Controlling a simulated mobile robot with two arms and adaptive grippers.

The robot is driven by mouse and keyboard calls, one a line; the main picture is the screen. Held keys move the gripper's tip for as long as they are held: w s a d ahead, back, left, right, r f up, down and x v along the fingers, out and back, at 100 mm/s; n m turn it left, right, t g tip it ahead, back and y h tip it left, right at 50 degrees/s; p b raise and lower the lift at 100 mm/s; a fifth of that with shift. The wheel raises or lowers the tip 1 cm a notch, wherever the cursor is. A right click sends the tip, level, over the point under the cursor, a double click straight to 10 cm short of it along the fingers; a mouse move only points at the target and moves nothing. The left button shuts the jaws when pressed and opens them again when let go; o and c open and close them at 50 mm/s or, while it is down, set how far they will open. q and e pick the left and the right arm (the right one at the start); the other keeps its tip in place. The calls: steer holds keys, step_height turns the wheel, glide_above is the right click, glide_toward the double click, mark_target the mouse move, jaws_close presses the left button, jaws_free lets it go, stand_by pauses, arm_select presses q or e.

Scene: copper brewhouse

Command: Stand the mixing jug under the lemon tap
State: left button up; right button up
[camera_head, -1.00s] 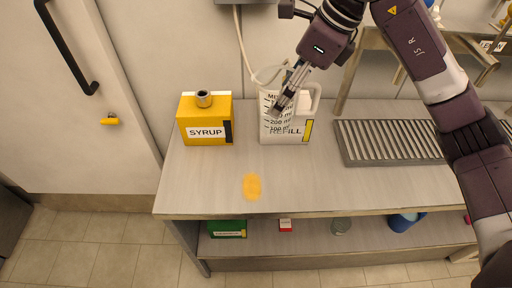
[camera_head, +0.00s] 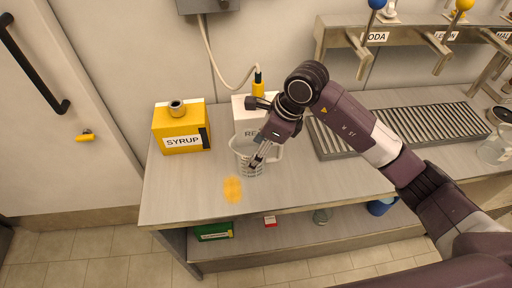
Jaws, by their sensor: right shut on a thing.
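The mixing jug (camera_head: 239,151) is clear with dark measuring marks. It is upright over the left part of the counter, in front of the white refill box (camera_head: 242,112). My right gripper (camera_head: 258,160) is shut on the jug and hides part of it. I cannot tell whether the jug's base touches the counter. The lemon tap (camera_head: 441,58), with a yellow ball (camera_head: 463,5) and a partly hidden label, is at the upper right above the slatted drip tray (camera_head: 327,142). My left gripper is out of view.
A yellow syrup box (camera_head: 181,130) stands left of the jug. An orange patch (camera_head: 233,189) lies on the counter (camera_head: 190,195) near its front. The soda tap (camera_head: 360,45) is left of the lemon tap. A clear glass vessel (camera_head: 493,150) stands at the far right.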

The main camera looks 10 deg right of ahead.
steer(key=shift+f, duration=0.2)
steer(key=o, duration=1.5)
steer(key=shift+o, duration=0.2)
steer(key=shift+r, duration=0.15)
